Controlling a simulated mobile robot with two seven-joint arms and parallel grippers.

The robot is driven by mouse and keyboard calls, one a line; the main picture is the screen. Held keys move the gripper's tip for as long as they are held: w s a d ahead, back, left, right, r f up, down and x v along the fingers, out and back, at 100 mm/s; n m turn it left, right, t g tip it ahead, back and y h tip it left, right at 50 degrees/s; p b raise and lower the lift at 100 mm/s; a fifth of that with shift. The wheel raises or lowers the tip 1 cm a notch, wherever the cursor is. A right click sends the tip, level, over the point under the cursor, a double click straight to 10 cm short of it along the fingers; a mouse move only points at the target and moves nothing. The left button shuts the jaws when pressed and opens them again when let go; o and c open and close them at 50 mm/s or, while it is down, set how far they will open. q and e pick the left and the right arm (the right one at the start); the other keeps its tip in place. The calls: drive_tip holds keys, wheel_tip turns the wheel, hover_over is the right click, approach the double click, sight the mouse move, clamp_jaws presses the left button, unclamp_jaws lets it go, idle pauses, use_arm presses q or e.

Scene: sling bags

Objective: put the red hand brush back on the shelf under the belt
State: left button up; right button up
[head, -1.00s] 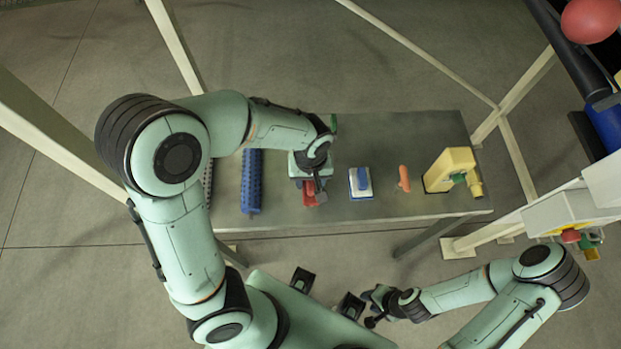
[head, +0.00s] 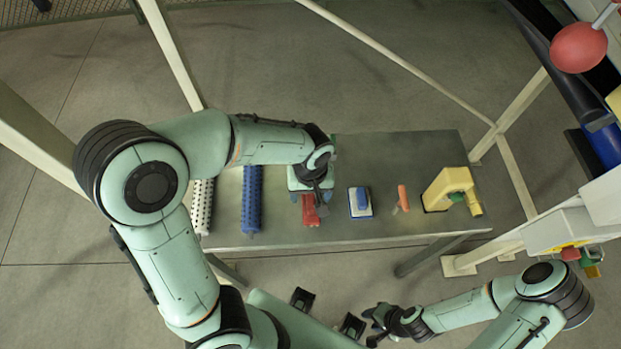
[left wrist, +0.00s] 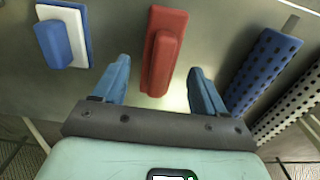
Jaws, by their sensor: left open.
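The red hand brush (head: 310,212) lies on the grey metal shelf (head: 400,150), partly hidden under my left gripper in the head view. In the left wrist view the red brush (left wrist: 163,50) shows whole between the two blue fingers. My left gripper (head: 312,195) is open above the brush, one finger on each side, with gaps between fingers and brush in the left wrist view (left wrist: 157,90). My right gripper (head: 372,325) is at the bottom, away from the shelf; its jaw state is unclear. The belt (head: 560,70) seems to be the dark edge at the upper right.
A blue-and-white block brush (head: 360,202), an orange-handled tool (head: 403,198) and a yellow item (head: 452,188) sit right of the red brush. A blue perforated roll (head: 251,200) and a white one (head: 201,207) lie left. Pale frame posts flank the shelf.

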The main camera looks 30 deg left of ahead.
sight(311, 197)
use_arm(q)
wheel_tip(311, 197, up, 8)
drive_tip(key=shift+r+p, duration=0.2)
drive_tip(key=shift+p, duration=0.35)
